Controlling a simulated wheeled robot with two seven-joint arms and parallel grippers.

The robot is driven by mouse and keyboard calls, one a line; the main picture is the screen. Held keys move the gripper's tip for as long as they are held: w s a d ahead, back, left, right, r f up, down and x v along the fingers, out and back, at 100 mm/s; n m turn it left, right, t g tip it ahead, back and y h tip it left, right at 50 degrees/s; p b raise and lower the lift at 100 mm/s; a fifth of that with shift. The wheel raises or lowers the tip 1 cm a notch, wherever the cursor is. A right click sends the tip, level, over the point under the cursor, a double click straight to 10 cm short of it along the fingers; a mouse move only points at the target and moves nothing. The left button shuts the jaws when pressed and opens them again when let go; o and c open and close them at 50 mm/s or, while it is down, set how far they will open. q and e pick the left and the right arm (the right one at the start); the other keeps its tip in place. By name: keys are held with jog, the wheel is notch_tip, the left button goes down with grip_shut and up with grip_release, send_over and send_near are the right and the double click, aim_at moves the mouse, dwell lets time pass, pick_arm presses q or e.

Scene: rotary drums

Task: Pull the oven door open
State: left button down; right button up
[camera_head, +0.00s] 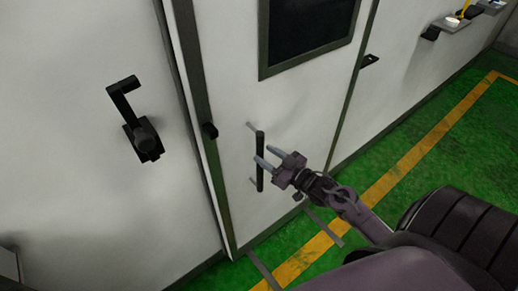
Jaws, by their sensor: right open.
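The oven door (285,107) is a tall white panel with a dark frame and a dark window (305,22). It looks closed in its frame. Its handle (260,146) is a thin black upright bar on two short standoffs, near the door's left edge. My right gripper (262,157) comes in from the right with its two grey fingers apart and pointing left. The fingertips are at the handle's bar in the picture, one above the other. I cannot tell whether they touch it or are in front of it. My left gripper is not in view.
A black crank lever (138,125) sticks out from the white wall panel left of the door. A small black latch (369,61) sits right of the door. Shelves with small items (455,22) are at the far right. The green floor (420,135) with a yellow line is clear.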

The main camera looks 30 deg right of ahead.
aim_at(263, 154)
jog(key=shift+x, duration=1.55)
jog(key=shift+c, duration=0.3)
grip_shut()
